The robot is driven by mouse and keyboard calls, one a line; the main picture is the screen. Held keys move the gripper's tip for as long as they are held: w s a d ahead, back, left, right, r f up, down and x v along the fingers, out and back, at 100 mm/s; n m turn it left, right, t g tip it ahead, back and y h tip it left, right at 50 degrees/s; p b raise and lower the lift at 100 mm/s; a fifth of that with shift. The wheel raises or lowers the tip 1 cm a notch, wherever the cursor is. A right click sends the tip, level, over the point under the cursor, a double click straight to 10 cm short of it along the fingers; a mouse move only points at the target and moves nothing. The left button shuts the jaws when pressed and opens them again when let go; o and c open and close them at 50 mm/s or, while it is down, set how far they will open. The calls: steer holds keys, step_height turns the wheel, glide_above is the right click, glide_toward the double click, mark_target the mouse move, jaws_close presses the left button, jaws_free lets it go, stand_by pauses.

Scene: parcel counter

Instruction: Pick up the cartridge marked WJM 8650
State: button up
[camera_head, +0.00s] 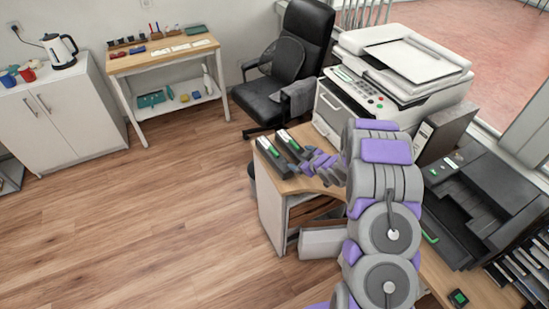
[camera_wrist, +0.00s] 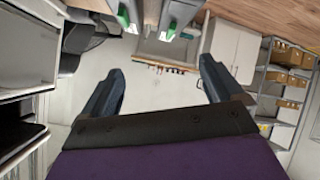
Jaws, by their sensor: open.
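Two dark cartridges with white-and-green ends stand side by side on the wooden desk corner: a left one (camera_head: 269,147) and a right one (camera_head: 292,142). Their markings are too small to read, so I cannot tell which is WJM 8650. My gripper (camera_head: 303,165) is just to the right of and in front of them in the head view. In the wrist view my gripper (camera_wrist: 160,80) has its two dark fingers wide apart with nothing between them. Two cartridge-like shapes (camera_wrist: 126,14) (camera_wrist: 177,17) show at the top edge there, beyond the fingers and partly cut off.
A large printer (camera_head: 400,65) stands behind my arm on the desk (camera_head: 267,170). A black printer (camera_head: 485,195) is at the right. A black office chair (camera_head: 290,60) is behind the desk. A white cabinet (camera_head: 60,115) and small table (camera_head: 165,60) line the wall. The floor at left is clear.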

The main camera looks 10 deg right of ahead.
step_height(320, 180, down, 2)
steer(key=a+y, duration=0.1)
steer(key=a, duration=0.1)
steer(key=b, duration=0.2)
glide_toward(275, 154)
steer(key=x, duration=0.4)
steer(key=shift+w+a, duration=0.1)
steer(key=shift+w, duration=0.25)
steer(key=shift+w+a+f, duration=0.2)
steer(key=shift+w, duration=0.2)
steer(key=shift+f+b+x, duration=0.25)
steer(key=shift+b+x, duration=0.15)
steer(key=shift+x, duration=1.5)
steer(key=shift+w+a+f, duration=0.2)
steer(key=shift+w+f, duration=0.1)
steer(key=shift+w, duration=0.15)
steer(key=c, duration=1.4)
steer(key=shift+r, duration=0.1)
